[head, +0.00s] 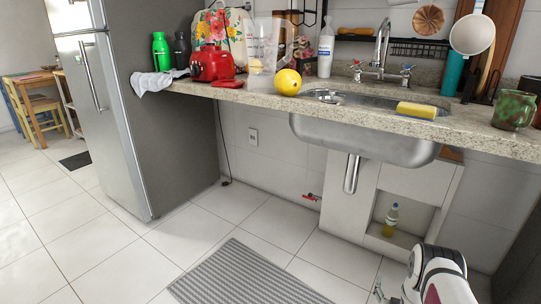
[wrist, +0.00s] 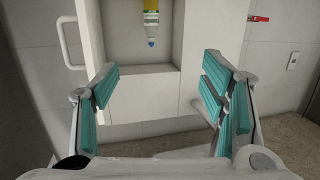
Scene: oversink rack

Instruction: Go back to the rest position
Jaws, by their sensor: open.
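My gripper (wrist: 160,82) is open and empty in the wrist view, with its teal-padded fingers spread wide. Nothing lies between the fingers. In the head view my white and red arm is at the bottom right, low in front of the under-sink unit, and only a small part of the gripper (head: 380,291) shows beside it. The white under-sink unit (head: 420,183) has an open niche. A bottle with yellow liquid (head: 391,219) stands in the niche. It shows upside down in the wrist view (wrist: 151,17), beyond the fingers and apart from them.
The stone counter (head: 330,116) holds a steel sink (head: 365,138), a yellow sponge (head: 416,110), a yellow fruit (head: 288,82), a red toaster (head: 211,64) and a green patterned mug (head: 514,110). A fridge (head: 140,110) stands left. A grey mat (head: 245,275) lies on the otherwise open floor.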

